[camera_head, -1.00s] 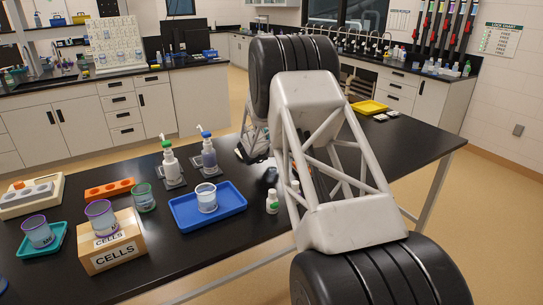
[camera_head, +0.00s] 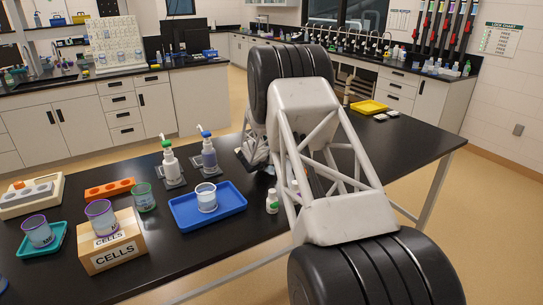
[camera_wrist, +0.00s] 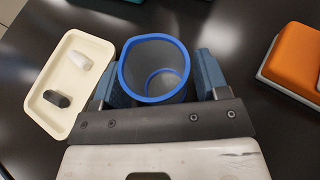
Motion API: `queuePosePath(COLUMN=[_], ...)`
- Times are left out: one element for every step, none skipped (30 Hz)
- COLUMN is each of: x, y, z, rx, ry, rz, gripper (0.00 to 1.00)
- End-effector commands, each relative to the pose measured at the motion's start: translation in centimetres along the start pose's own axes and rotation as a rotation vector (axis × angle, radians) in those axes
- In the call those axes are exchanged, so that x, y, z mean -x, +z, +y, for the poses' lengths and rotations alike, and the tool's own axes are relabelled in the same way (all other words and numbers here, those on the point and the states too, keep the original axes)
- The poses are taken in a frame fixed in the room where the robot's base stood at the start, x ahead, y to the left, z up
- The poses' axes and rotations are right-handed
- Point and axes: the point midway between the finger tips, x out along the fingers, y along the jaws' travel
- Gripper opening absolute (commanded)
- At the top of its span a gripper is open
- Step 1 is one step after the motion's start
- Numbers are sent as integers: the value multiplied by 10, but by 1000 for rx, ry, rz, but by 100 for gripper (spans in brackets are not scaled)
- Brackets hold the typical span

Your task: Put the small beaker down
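In the wrist view, a small clear beaker with a blue rim (camera_wrist: 154,68) stands between the two blue fingers of my gripper (camera_wrist: 164,84). The fingers flank it closely and appear shut on it. I look down into its open mouth. The dark table top (camera_wrist: 245,30) shows around it; whether its base touches the table I cannot tell. In the head view my own arm links hide the gripper and this beaker.
In the wrist view, a cream tray (camera_wrist: 62,117) with a white and a dark piece lies left, and an orange-topped block (camera_wrist: 297,62) right. In the head view, a blue tray (camera_head: 236,207) holds another beaker; bottles (camera_head: 171,161) and a CELLS box (camera_head: 112,253) stand nearby.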

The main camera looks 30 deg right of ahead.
Motion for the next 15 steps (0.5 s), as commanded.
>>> queuePosePath(x=[0, 0, 0, 0, 0, 0, 0, 0, 0, 0, 0, 1, 1, 2, 4], y=[0, 0, 0, 0, 0, 0, 0, 0, 0, 1, 1, 2, 3, 3, 3], z=[0, 0, 0, 0, 0, 0, 0, 0, 0, 0, 0, 0, 0, 0, 0], rx=[0, 0, 0, 0, 0, 0, 0, 0, 0, 0, 0, 0, 0, 0, 0], ry=[0, 0, 0, 0, 0, 0, 0, 0, 0, 0, 0, 0, 0, 0, 1], rz=[0, 0, 0, 0, 0, 0, 0, 0, 0, 0, 0, 0, -1, 0, 0], gripper=[73, 73, 73, 73, 73, 73, 73, 73, 73, 73, 73, 73, 73, 73, 73])
